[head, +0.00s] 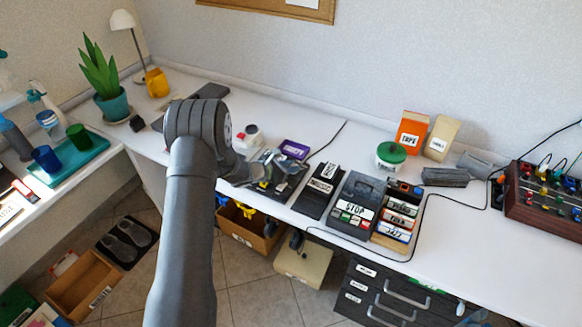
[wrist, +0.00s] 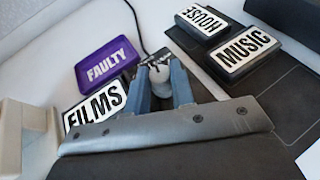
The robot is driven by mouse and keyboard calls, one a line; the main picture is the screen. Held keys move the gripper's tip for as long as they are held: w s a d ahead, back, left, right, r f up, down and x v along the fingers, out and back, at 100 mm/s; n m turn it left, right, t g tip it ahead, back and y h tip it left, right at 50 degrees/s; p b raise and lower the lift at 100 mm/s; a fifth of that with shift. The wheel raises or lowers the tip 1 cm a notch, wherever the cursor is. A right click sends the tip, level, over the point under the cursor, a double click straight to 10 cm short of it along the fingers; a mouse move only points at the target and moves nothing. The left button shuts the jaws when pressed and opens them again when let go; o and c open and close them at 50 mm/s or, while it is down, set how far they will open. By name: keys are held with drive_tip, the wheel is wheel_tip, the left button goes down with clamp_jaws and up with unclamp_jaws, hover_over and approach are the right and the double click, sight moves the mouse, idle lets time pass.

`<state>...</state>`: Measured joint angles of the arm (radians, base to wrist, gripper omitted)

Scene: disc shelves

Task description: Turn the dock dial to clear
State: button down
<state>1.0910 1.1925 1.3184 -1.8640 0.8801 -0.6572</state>
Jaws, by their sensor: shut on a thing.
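The dock (head: 290,186) is a dark unit on the white desk, left of the black unit with the HOUSE and MUSIC labels. My gripper (head: 263,181) is low over the dock. In the wrist view my gripper (wrist: 161,80) has its two blue-grey fingers closed around a small pale knob (wrist: 160,74), which looks like the dock dial. The FILMS label (wrist: 95,106) is beside the fingers on the left. My gripper hides much of the dock. I cannot read the dial's setting or any clear mark.
A purple FAULTY tray (wrist: 106,63) lies behind the dock. The HOUSE block (wrist: 207,24) and MUSIC block (wrist: 243,50) stand close on the right. Further right are a STOP unit (head: 346,225) and a disc rack (head: 390,243). A black cable runs behind the dock.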

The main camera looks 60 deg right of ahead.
drive_tip(key=m+g+y, duration=0.1)
drive_tip(key=m, duration=0.1)
drive_tip(key=m+g+y, duration=0.4)
drive_tip(key=shift+w+d+m, duration=0.25)
drive_tip(key=shift+w+m, duration=0.05)
drive_tip(key=shift+w, duration=0.05)
drive_tip(key=shift+g, duration=0.4)
drive_tip(key=c, duration=1.5)
unclamp_jaws()
drive_tip(key=v, duration=1.7)
drive_tip(key=shift+w+d+r, duration=0.15)
drive_tip(key=shift+r, duration=0.15)
